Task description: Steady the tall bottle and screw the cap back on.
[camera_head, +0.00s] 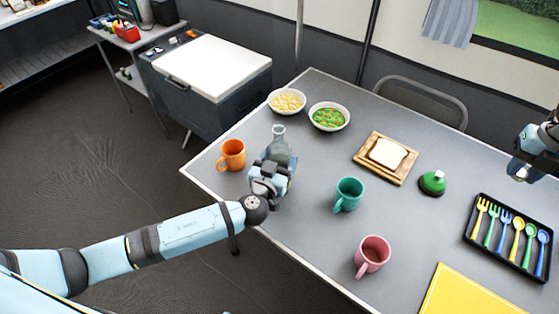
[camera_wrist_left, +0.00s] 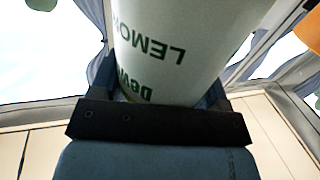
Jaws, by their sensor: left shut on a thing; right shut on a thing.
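In the left wrist view the bottle (camera_wrist_left: 170,45) fills the space between the fingers, with upside-down green "LEMON" lettering on a pale label. My right gripper (camera_head: 519,176) is at the far right edge, well away from the bottle. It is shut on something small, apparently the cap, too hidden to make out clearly.
An orange mug (camera_head: 232,155) stands just left of the bottle. Two food bowls (camera_head: 287,101) (camera_head: 329,116) are behind it. A teal mug (camera_head: 349,194), pink mug (camera_head: 372,255), bread board (camera_head: 385,158), green domed object (camera_head: 433,183) and cutlery tray (camera_head: 508,238) stand to the right.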

